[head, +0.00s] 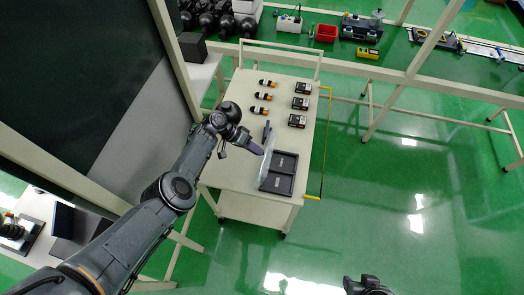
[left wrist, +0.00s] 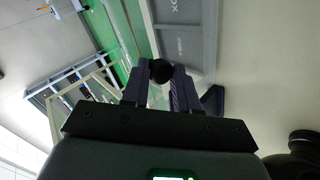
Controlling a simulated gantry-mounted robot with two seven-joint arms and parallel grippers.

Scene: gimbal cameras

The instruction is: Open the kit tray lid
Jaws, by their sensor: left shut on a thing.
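The dark kit tray (head: 279,173) lies on the white cart, with its compartments showing. Its clear lid (head: 267,155) stands steeply raised along the tray's left side. My left gripper (head: 257,149) is at the lid's upper part, left of the tray. In the left wrist view the left gripper's fingers (left wrist: 160,88) are shut on a round black knob (left wrist: 160,70), which I take to be the lid's. The grey tray (left wrist: 183,35) shows beyond the fingers. The contact is small in the head view. My right gripper's fingers are not seen.
The white cart top (head: 232,170) also carries several black boxes (head: 300,104) and several orange-tipped black items (head: 262,97) toward its far end. A dark upright piece (head: 267,131) stands behind the lid. A white frame post (head: 172,55) rises left of the cart. Green floor is open to the right.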

